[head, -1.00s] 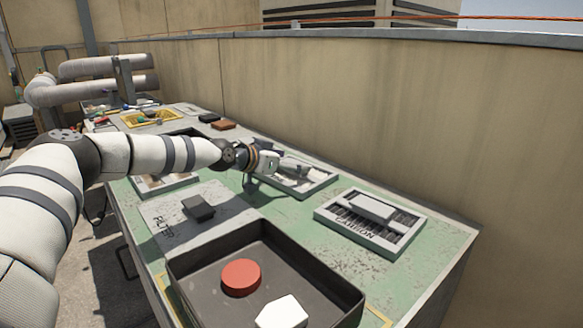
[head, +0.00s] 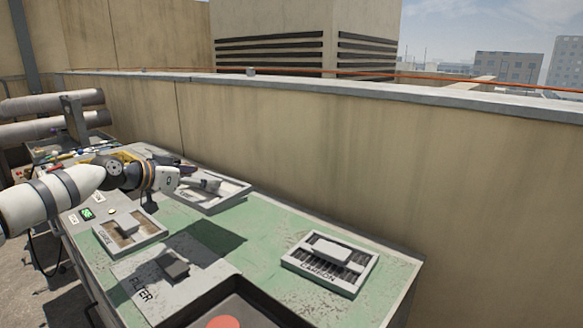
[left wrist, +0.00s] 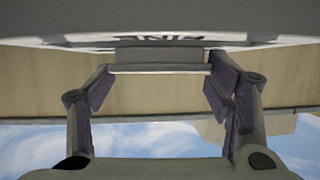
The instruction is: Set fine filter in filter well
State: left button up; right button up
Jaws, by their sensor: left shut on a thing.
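My left gripper (head: 190,182) reaches in from the left and is shut on the handle of the fine filter (head: 228,192), a pale panel in a grey frame. The filter is held above the green bench, with a dark shadow on the bench in front of it. In the left wrist view the filter's handle (left wrist: 160,57) sits between the two finger pads, and the filter's lettering shows upside down behind it. My right gripper is not in view.
The carbon filter (head: 330,262) lies at the right of the bench and another framed filter (head: 130,231) at the left. A grey plate marked FILTER (head: 143,270) bears a dark block (head: 172,264). A dark tray (head: 255,291) is at the front. A wall (head: 330,160) runs behind.

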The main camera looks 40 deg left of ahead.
pick_arm(q)
jog(key=s+d+f+m+g+h+p, duration=0.1)
jog(key=d+f+m+h, duration=0.2)
jog(key=d, duration=1)
jog(key=s+d+f+m+g+h+p, duration=0.1)
jog(key=s+d+m+h, duration=0.2)
jog(key=d, duration=0.9)
jog(key=s+d+m+g+h, duration=0.1)
jog(key=s+d+m+h, duration=0.1)
jog(key=s+d, duration=0.3)
jog(key=s+d+f+m+g+h, duration=0.1)
jog(key=s+d, duration=0.5)
jog(key=d, duration=0.7)
jog(key=shift+m+g+h+p, duration=0.4)
jog(key=shift+m+g+h, duration=0.4)
jog(key=shift+m+h, duration=0.25)
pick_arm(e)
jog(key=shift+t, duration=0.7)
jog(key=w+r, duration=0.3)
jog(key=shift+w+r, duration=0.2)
pick_arm(q)
jog(key=shift+a, duration=0.15)
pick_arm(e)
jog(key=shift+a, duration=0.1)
